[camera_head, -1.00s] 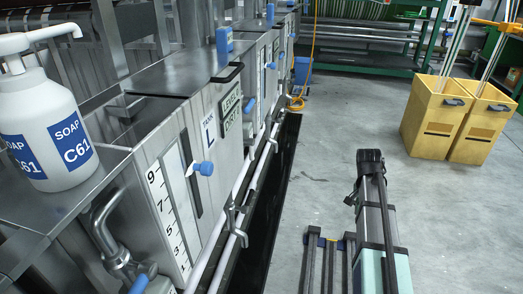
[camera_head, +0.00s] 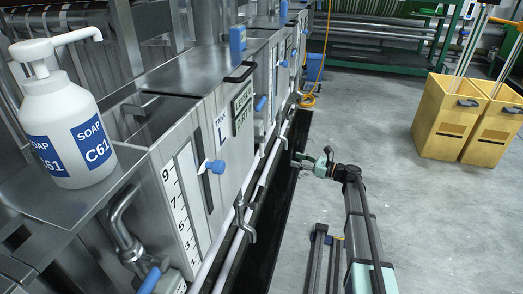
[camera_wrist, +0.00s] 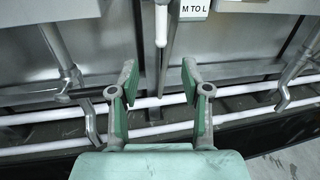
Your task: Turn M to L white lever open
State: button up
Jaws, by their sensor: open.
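The white lever (camera_wrist: 161,22) hangs upright at the top middle of the wrist view, left of a white label reading M TO L (camera_wrist: 195,9). My gripper (camera_wrist: 159,72) is open and empty. In the picture its two green fingertips lie below and to either side of the lever's rounded lower end, and neither visibly touches it. In the head view my gripper (camera_head: 313,160) is at the end of my arm, extended towards the tank row. I cannot make out the white lever in the head view.
White pipes (camera_wrist: 60,145) run along the tank base, with metal valve handles (camera_wrist: 286,88) at the sides. A soap bottle (camera_head: 65,125) stands on the left ledge. Yellow bins (camera_head: 450,120) stand at right. The grey floor (camera_head: 390,150) between is mostly clear.

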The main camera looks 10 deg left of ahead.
aim_at(262, 149)
jog(key=shift+m, duration=0.3)
jog(key=b+x, duration=0.4)
jog(key=x, duration=1.3)
jog(key=shift+w+a, duration=0.15)
grip_shut()
